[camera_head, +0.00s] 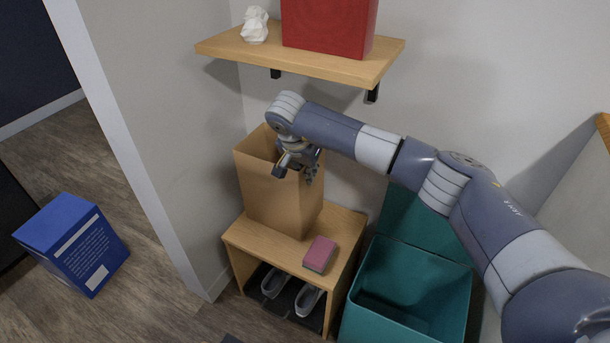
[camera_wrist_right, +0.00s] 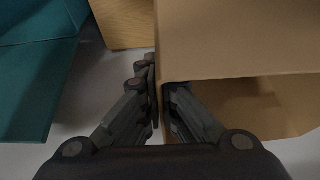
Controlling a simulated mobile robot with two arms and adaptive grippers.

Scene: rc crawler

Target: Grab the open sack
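The open sack (camera_head: 278,197) is a tall brown paper bag standing upright on the small wooden shelf unit (camera_head: 342,230). Its top is open. My right gripper (camera_head: 297,160) is at the sack's upper right rim, reaching in from the right. In the right wrist view, the sack (camera_wrist_right: 240,38) fills the upper right, and the fingers of my right gripper (camera_wrist_right: 160,92) lie on either side of its wall, closed on it with almost no gap. My left gripper is in neither view.
A wall shelf (camera_head: 340,65) with a red box (camera_head: 330,25) and a white figure (camera_head: 255,24) overhangs behind the sack. A pink-topped block (camera_head: 320,254) lies beside it. A teal bin (camera_head: 410,290) stands right, a blue box (camera_head: 72,243) on the floor left. Shoes (camera_head: 307,299) sit below.

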